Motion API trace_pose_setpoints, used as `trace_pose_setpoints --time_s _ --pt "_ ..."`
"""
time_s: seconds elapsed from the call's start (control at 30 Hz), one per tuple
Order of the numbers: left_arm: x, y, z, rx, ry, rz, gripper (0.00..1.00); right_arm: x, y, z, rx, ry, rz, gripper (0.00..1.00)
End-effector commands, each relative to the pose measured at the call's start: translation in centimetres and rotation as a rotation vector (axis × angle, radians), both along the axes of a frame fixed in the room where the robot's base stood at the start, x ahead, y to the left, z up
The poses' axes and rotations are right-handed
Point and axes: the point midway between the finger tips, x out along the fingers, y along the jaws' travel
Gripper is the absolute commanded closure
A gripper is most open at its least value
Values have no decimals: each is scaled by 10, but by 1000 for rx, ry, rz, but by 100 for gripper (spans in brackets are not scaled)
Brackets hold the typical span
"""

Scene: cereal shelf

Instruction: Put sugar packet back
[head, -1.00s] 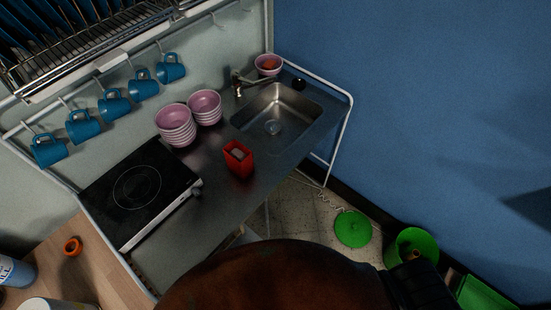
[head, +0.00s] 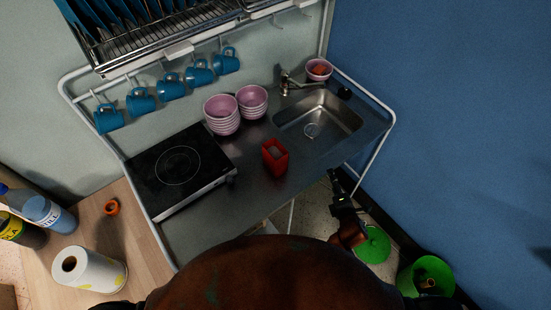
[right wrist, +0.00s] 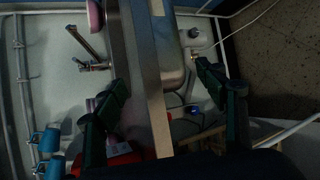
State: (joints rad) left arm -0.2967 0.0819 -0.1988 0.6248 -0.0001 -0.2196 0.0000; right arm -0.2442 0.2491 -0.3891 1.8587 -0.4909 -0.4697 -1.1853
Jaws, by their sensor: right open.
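A red packet-like box (head: 275,157) stands upright on the dark metal counter (head: 205,225), between the hob and the sink. Its top shows a small pale patch; I cannot read any label. A red object with a white label (right wrist: 118,152), perhaps the same one, is partly hidden at the bottom of the right wrist view. My right gripper (head: 336,184) is just off the counter's front edge, right of the red box and apart from it. In the right wrist view its fingers (right wrist: 162,78) are spread, with the counter edge showing between them. My left gripper is not in view.
A black hob (head: 177,168), stacked pink bowls (head: 222,118) and a sink (head: 318,125) surround the red box. Blue mugs (head: 171,87) hang behind. A green bin (head: 428,280) is on the floor.

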Motion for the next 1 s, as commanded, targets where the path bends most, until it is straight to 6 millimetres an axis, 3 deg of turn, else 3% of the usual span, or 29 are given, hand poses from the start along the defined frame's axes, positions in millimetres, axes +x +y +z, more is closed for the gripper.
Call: trace_pose_setpoints --time_s 0.03,0.1,0.27,0.5,0.7,1.0 --pt "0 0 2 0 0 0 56 6 11 20 -65 -49 54 35" --pt "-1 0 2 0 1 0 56 13 26 37 -159 -110 128 35" --pt "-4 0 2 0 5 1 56 25 67 71 -395 -266 310 35" --pt "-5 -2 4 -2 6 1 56 22 147 120 -819 -575 596 35" --pt "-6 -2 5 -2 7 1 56 11 187 136 -1039 -752 721 35" --pt "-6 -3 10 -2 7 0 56 30 208 139 -1073 -780 737 35"
